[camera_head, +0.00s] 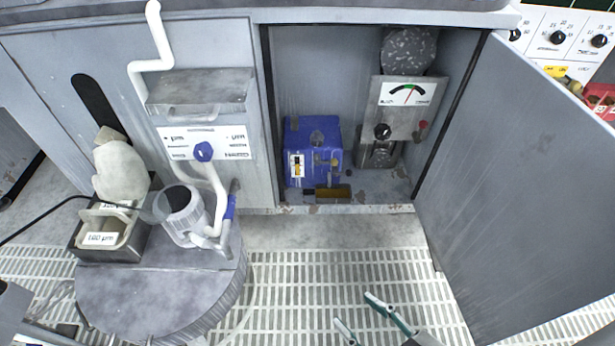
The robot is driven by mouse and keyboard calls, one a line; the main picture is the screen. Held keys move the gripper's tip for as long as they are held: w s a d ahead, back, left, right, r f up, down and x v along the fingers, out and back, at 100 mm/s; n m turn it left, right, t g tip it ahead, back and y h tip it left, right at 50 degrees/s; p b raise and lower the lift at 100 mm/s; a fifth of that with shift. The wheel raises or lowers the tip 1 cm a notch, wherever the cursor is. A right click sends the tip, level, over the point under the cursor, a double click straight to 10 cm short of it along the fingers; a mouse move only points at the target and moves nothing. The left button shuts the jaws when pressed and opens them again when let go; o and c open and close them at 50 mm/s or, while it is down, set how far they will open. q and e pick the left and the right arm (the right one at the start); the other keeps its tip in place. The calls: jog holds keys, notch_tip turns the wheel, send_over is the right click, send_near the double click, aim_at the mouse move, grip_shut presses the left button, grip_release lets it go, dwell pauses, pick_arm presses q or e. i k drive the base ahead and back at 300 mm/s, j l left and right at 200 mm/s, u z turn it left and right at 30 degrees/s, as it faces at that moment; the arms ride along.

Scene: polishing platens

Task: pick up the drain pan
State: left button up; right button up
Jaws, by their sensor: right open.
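I cannot say with certainty which thing is the drain pan. A grey, scuffed, shallow tray-like box (200,93) sticks out from the cabinet front at the upper left, beside a white bent pipe, and resembles a pan most. My right gripper (362,317) is at the bottom, right of centre, over the grated floor. Its two teal-edged fingers are spread apart with nothing between them. It is well below and right of the tray. Grey parts of my left arm (12,305) show at the lower left edge; its jaw state is unclear.
The open cabinet holds a blue pump-like unit (313,145) and a grey gauge unit (402,105). Its open door (510,190) stands on the right. Grated floor in the middle is clear.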

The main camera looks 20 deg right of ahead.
aim_at(337, 193)
jog(key=i+l+z, duration=0.1)
jog(key=z, duration=1.4)
jog(key=i+j+u, duration=0.1)
jog(key=i+j, duration=0.15)
jog(key=i+z, duration=0.2)
jog(key=k, duration=0.05)
